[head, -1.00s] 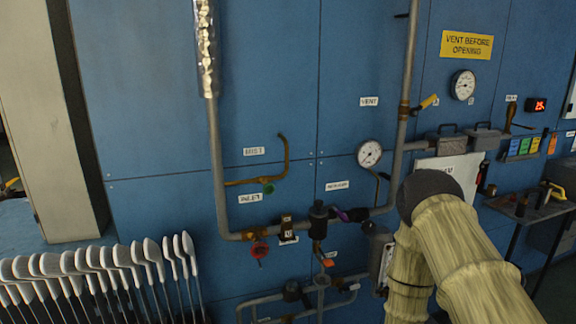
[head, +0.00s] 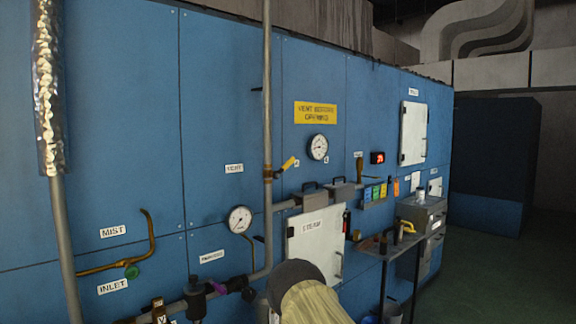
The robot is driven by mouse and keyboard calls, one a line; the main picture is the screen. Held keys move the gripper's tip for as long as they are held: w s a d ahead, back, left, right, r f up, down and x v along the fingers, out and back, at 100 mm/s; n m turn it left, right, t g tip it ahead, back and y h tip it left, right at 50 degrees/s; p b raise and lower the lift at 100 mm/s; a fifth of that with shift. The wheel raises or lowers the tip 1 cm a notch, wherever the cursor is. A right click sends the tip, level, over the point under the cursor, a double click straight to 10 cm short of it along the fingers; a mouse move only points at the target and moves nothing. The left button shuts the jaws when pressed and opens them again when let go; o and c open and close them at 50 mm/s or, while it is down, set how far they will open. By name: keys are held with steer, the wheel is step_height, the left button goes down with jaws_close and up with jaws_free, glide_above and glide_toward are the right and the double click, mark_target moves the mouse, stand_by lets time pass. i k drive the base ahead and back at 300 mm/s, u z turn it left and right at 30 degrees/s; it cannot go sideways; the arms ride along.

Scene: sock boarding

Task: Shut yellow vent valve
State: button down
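The yellow vent valve handle (head: 289,163) sticks out from the right side of a vertical grey pipe (head: 267,100). It slants up and to the right, at an angle to the pipe. A brass-coloured fitting joins it to the pipe, right of the "VENT" label (head: 234,168). Nothing touches the handle. My arm, with a tan sleeve and a dark rounded joint, shows at the bottom middle, well below the valve. My gripper is out of the picture.
A round gauge (head: 318,147) and a yellow sign (head: 315,113) are right of the valve. Grey boxes (head: 341,191) and a white steam door (head: 315,246) lie below. A side table (head: 383,249) with a metal box (head: 422,216) stands right. Open green floor (head: 470,270) lies beyond.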

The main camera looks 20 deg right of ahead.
mark_target(276, 175)
steer(key=z, duration=1.4)
steer(key=i, duration=0.8)
steer(key=u, duration=1.4)
